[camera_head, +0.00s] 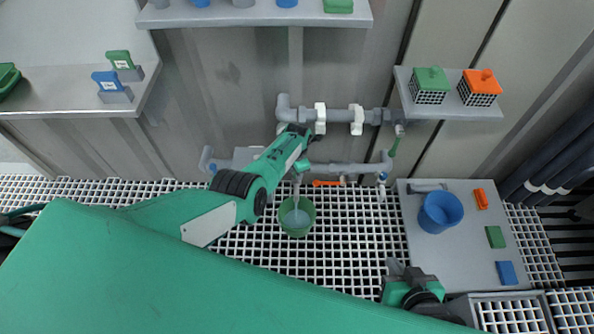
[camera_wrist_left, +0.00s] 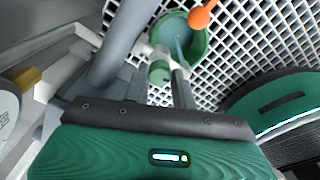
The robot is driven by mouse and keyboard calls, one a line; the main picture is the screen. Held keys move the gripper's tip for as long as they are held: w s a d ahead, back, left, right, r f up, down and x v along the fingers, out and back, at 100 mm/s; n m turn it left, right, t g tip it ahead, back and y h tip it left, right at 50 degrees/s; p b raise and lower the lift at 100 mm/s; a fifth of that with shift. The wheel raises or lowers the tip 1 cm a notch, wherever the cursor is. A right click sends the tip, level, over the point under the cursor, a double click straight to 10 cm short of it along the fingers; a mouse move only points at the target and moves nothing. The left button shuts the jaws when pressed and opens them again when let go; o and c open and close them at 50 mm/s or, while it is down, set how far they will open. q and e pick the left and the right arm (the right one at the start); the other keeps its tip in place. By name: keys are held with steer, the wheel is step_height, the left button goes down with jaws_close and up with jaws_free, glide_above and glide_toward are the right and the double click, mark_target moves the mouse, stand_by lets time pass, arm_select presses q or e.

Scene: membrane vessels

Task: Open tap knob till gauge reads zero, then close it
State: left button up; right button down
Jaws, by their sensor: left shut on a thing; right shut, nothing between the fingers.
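My left arm reaches to the lower grey pipe (camera_head: 345,168) on the wall. My left gripper (camera_head: 301,168) is shut on a small green tap knob (camera_wrist_left: 160,72), which shows between its fingers (camera_wrist_left: 158,88) in the left wrist view. A green bucket (camera_head: 308,222) stands on the grating below, with pale liquid in it, and also shows in the wrist view (camera_wrist_left: 196,45). A pale round face (camera_wrist_left: 8,108), possibly the gauge, is cut off at the left edge; no reading is legible. My right gripper (camera_head: 396,267) is shut and empty over the grating.
An orange handle (camera_head: 325,183) is right of my left gripper. A grey panel (camera_head: 455,255) at right bears a blue bucket (camera_head: 440,211) and small coloured blocks. A shelf (camera_head: 455,109) above holds a green-topped and an orange-topped cage. Grating between the buckets is clear.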

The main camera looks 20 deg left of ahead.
arm_select(q)
steer(key=shift+n, duration=0.3)
stand_by(0.4)
steer(key=o, duration=1)
